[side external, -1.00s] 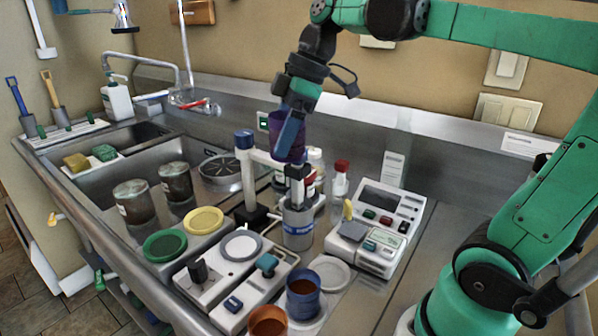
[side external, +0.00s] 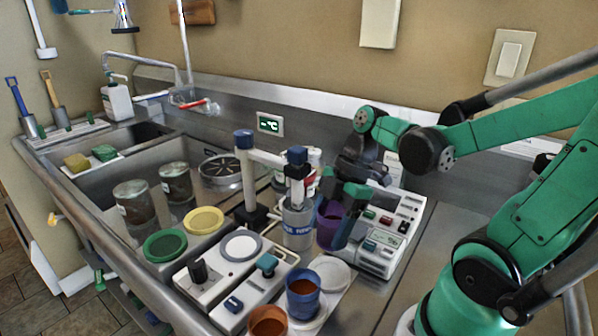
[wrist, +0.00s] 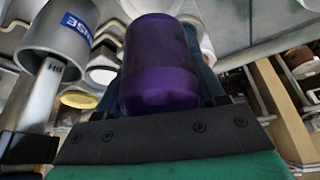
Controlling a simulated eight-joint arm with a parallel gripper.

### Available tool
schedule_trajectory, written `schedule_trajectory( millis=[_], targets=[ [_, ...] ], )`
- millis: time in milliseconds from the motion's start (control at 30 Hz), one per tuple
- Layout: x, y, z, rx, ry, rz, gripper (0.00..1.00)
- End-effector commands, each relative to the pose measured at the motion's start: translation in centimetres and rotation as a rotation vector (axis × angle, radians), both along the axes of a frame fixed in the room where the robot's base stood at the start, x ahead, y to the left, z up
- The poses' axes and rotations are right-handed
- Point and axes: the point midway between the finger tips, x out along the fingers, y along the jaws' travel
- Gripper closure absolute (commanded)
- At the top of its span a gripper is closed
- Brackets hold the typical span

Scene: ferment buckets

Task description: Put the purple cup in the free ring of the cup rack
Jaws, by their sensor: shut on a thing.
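The purple cup (side external: 328,226) is held in my gripper (side external: 341,220), low over the counter between the grey canister and the grey control device. In the wrist view the purple cup (wrist: 158,70) fills the middle, between the dark fingers of my gripper. The gripper is shut on it. A pale round ring (side external: 331,272) lies in front of the cup and looks empty; it seems to belong to the cup rack. A blue cup (side external: 303,303) with brown contents and an orange-brown cup (side external: 267,326) stand nearer the front. The rack's structure is mostly hidden.
The grey canister (side external: 297,232) and the white-armed stand (side external: 244,185) stand close to the cup's left. The control device (side external: 378,235) is close to its right. A switch panel (side external: 240,270) lies front left. Bare steel counter lies right of the device.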

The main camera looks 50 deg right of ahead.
Motion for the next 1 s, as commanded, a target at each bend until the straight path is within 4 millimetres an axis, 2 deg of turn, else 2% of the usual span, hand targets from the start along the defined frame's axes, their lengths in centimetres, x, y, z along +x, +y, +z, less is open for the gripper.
schedule_trajectory(
  millis=[233, 533, 800, 1000],
  targets=[
    [0.1, -0.1, -3.3, 0.000, 0.000, 0.000, 0.91],
    [0.0, 0.0, -4.8, 0.000, 0.000, 0.000, 0.91],
    [0.1, 0.0, -7.2, 0.000, 0.000, -0.001, 0.91],
    [0.0, 0.0, -7.9, 0.000, 0.000, -0.001, 0.91]
  ],
)
